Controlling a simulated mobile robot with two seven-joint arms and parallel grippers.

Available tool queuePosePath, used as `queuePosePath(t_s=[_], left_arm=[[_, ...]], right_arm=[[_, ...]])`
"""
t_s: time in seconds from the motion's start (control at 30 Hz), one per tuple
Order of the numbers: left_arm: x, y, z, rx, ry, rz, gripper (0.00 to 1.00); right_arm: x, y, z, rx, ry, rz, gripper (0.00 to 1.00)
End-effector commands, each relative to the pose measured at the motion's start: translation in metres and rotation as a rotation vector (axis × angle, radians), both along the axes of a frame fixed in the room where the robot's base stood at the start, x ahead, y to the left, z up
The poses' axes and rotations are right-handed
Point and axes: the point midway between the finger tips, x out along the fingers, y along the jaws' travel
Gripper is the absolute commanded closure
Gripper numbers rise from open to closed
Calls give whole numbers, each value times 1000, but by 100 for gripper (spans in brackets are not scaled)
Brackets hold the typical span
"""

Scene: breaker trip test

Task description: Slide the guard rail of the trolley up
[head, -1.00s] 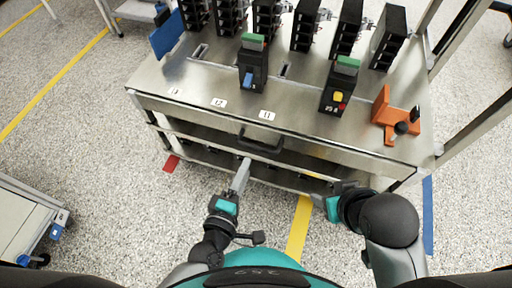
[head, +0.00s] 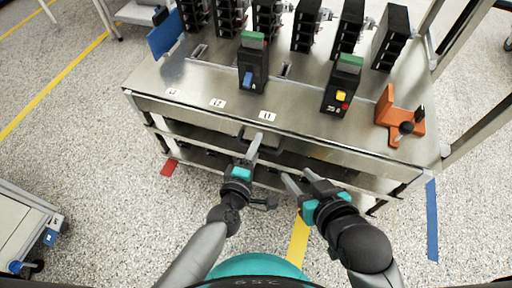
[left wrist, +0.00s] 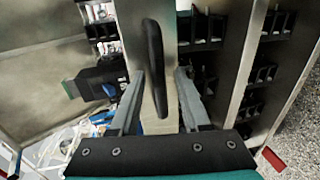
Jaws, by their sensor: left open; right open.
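The trolley (head: 190,110) stands ahead in the head view. Its front rail (head: 330,157) is a long metal strip below the top's front edge. In the left wrist view a black bar handle (left wrist: 154,65) is fixed to this metal strip (left wrist: 132,25). My left gripper (head: 256,146) is open at the handle in the head view. In the left wrist view its fingers (left wrist: 160,82) stand on either side of the handle, apart from it. My right gripper (head: 296,178) is open and empty, low in front of the trolley, to the right of the left one.
Breakers stand on the trolley top, including one with a blue switch (head: 253,70) and one with yellow and red buttons (head: 341,90). An orange bracket (head: 389,108) sits at the right. A grey cart (head: 25,220) stands at lower left. Floor between is clear.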

Motion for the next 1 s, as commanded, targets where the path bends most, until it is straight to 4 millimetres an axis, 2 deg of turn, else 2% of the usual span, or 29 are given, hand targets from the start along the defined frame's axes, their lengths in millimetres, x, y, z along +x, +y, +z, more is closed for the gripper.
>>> queuePosePath(t_s=[0.3, 0.7, 1.0], left_arm=[[1, 0, 0, 0, 0, 0, 54], [1, 0, 0, 1, 0, 0, 99], [1, 0, 0, 1, 0, 0, 100]], right_arm=[[0, 1, 0, 4, -6, 0, 50], [0, 1, 1, 2, -7, 0, 50], [0, 1, 0, 2, -6, 0, 50]])
